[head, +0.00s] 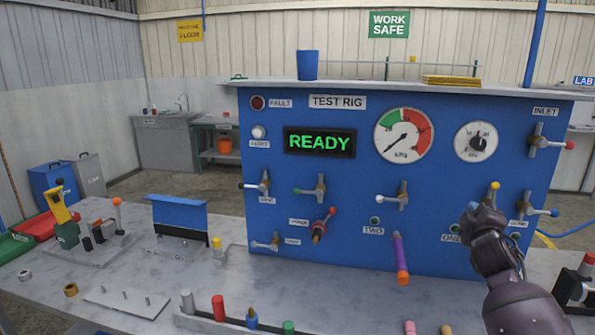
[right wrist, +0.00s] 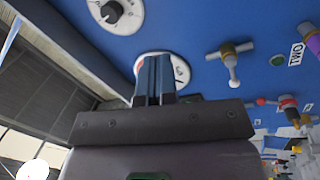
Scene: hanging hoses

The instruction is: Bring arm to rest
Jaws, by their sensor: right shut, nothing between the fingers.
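My right arm comes in from the lower right of the head view, its dark gripper (head: 476,208) raised in front of the right part of the blue test rig panel (head: 340,185). In the right wrist view the gripper's two fingers (right wrist: 154,80) are together and empty. They point toward the panel, with a white gauge (right wrist: 181,68) behind them. I cannot tell the exact gap to the panel. A purple hose with an orange end (head: 399,258) hangs below the label TWO, left of the gripper. My left gripper is not in view.
The grey bench (head: 120,270) holds a row of coloured cylinders, a plate with pegs (head: 126,301) and a blue bracket (head: 180,216). The display reads READY (head: 319,142).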

